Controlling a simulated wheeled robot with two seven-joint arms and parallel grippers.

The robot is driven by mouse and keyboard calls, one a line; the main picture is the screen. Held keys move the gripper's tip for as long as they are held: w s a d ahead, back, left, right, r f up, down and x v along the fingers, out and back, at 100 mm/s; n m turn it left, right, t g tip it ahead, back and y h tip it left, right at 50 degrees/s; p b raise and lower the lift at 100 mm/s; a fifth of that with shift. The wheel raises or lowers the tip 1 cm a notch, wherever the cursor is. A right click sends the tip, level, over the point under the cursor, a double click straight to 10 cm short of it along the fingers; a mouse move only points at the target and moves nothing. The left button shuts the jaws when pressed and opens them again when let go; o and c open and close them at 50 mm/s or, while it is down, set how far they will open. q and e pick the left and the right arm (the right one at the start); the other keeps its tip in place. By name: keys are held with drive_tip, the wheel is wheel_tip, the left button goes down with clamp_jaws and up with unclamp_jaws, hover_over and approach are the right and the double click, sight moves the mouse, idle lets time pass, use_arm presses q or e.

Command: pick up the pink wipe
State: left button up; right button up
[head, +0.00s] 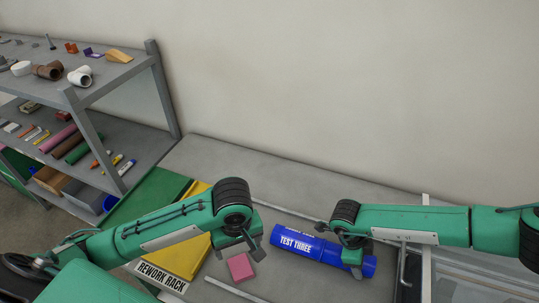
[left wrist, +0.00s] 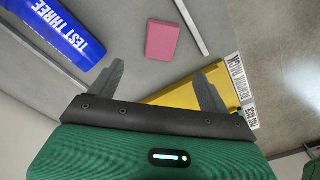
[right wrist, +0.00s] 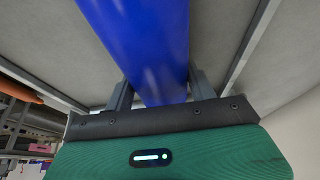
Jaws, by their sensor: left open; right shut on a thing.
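The pink wipe (head: 241,267) is a small pink block lying flat on the grey cart top, left of the blue pipe. It also shows in the left wrist view (left wrist: 161,39), beyond the fingertips. My left gripper (head: 238,250) is open and empty, above the cart and near the wipe, not touching it. The blue pipe (head: 318,250), marked TEST THREE, lies on its side; it also shows in the left wrist view (left wrist: 62,32). My right gripper (right wrist: 160,88) is shut on the blue pipe, with one finger on each side of it.
A yellow rack (head: 186,258) with a REWORK RACK label (head: 162,278) stands left of the wipe, beside a green panel (head: 150,195). Thin rails (head: 235,290) run along the cart. A grey shelf (head: 118,92) with pipe fittings and tools stands at the back left.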

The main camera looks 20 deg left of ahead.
use_arm(q)
drive_tip(key=d+f+m+t, duration=0.1)
drive_tip(key=d+t, duration=0.1)
drive_tip(key=d, duration=0.3)
drive_tip(key=n+y, duration=0.1)
drive_tip(key=y, duration=0.2)
hover_over(241, 268)
drive_tip(key=s+d, duration=0.2)
drive_tip(key=shift+t, duration=0.4)
drive_tip(key=f, duration=0.6)
drive_tip(key=shift+w+d+f, duration=0.1)
drive_tip(key=shift+w+f, duration=0.15)
drive_tip(key=x, duration=0.5)
drive_tip(key=shift+s, duration=0.2)
drive_tip(key=shift+r, duration=0.1)
drive_tip(key=shift+c, duration=0.4)
drive_tip(key=c, duration=1)
drive_tip(key=shift+r, duration=0.1)
drive_tip(key=shift+c, duration=0.2)
